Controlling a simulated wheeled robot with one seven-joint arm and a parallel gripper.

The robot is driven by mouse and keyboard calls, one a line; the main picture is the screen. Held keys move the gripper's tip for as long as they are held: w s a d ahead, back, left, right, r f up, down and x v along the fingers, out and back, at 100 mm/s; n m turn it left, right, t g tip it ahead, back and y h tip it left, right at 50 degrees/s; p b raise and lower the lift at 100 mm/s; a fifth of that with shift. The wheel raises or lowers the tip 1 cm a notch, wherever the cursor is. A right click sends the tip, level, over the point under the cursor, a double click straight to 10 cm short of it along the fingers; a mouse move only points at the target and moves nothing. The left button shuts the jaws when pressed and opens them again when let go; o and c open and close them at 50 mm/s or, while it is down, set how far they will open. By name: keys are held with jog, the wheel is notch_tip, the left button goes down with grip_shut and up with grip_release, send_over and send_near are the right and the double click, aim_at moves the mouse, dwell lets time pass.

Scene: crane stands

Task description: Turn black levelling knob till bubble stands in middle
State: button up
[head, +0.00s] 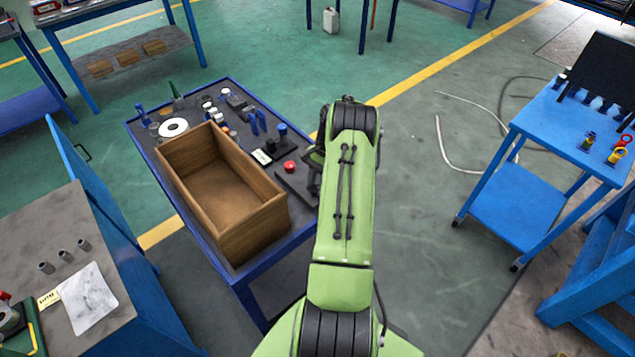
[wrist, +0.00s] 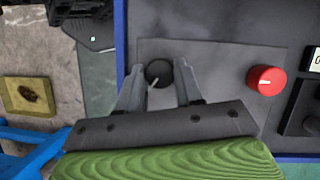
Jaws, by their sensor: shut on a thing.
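The black knob (wrist: 158,72) sits on a grey plate (wrist: 215,56) in the wrist view. A pale pointer line on it points down and slightly left. My gripper (wrist: 160,80) has one finger at each side of the knob and is shut on it. A red knob (wrist: 266,80) stands on the same plate to the right; it also shows in the head view (head: 289,166). My green arm hides the black knob and gripper in the head view. I cannot make out a bubble in either view.
A wooden box (head: 266,214) stands on the blue-framed table (head: 189,242), left of the plate. Several small tools and parts lie behind it. A device with a light display (wrist: 317,60) is right of the red knob. A blue cart (head: 515,205) stands at right.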

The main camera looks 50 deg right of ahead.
jog(key=n, duration=0.2)
jog(key=n+g, duration=0.1)
jog(key=n, duration=0.1)
jog(key=shift+w+g+h+b, duration=0.2)
jog(key=shift+g+h+b, duration=0.1)
jog(key=shift+n+g+h+b, duration=0.35)
jog(key=shift+n+g, duration=0.25)
jog(key=shift+n, duration=1.5)
jog(key=o, duration=1)
jog(key=p+v, duration=0.4)
jog(key=v, duration=0.8)
jog(key=shift+w, duration=0.1)
jog(key=shift+a, duration=0.1)
